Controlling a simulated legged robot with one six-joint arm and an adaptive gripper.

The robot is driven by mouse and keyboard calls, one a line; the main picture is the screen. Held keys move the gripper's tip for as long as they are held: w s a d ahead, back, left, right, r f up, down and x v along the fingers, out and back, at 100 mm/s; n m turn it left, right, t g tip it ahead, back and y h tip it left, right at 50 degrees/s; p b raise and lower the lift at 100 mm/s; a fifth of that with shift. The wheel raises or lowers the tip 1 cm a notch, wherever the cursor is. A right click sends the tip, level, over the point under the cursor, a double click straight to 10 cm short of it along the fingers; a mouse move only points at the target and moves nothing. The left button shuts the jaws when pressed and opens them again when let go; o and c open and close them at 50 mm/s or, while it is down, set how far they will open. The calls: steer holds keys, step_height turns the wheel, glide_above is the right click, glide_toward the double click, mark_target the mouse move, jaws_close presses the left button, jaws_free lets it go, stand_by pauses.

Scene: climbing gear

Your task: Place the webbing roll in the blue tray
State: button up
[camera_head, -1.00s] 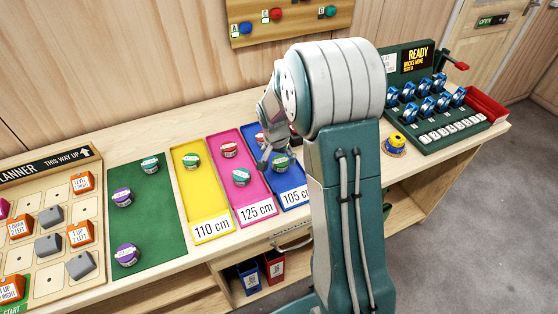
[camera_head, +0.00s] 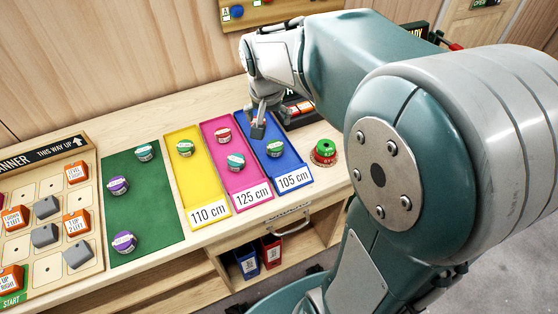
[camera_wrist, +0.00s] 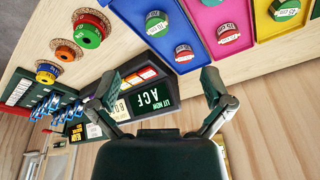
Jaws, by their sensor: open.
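The blue tray (camera_head: 292,163), labelled 105 cm, lies on the bench right of the pink tray. A green-and-white webbing roll (camera_head: 274,149) lies in it. My gripper hides the second roll in the head view. My gripper (camera_head: 258,128) is over the far end of the blue tray. In the wrist view its fingers (camera_wrist: 163,92) are spread wide with nothing between them. Which roll the task means cannot be told.
The pink tray (camera_head: 240,190) and yellow tray (camera_head: 200,185) hold rolls. More rolls lie on the green mat (camera_head: 150,200). A green-and-red roll (camera_head: 325,150) stands right of the blue tray. A dark display box (camera_wrist: 140,98) is close to my fingers.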

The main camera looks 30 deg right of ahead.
steer(key=s+a+r+n+t, duration=0.1)
steer(key=s+a+r+n, duration=0.1)
steer(key=s, duration=0.7)
steer(key=s+a+r+n+t+y, duration=0.1)
steer(key=s+a+r+n+t, duration=0.1)
steer(key=s, duration=0.6)
steer(key=shift+s+a+r+n, duration=0.35)
steer(key=shift+a+n, duration=0.45)
steer(key=shift+n, duration=0.4)
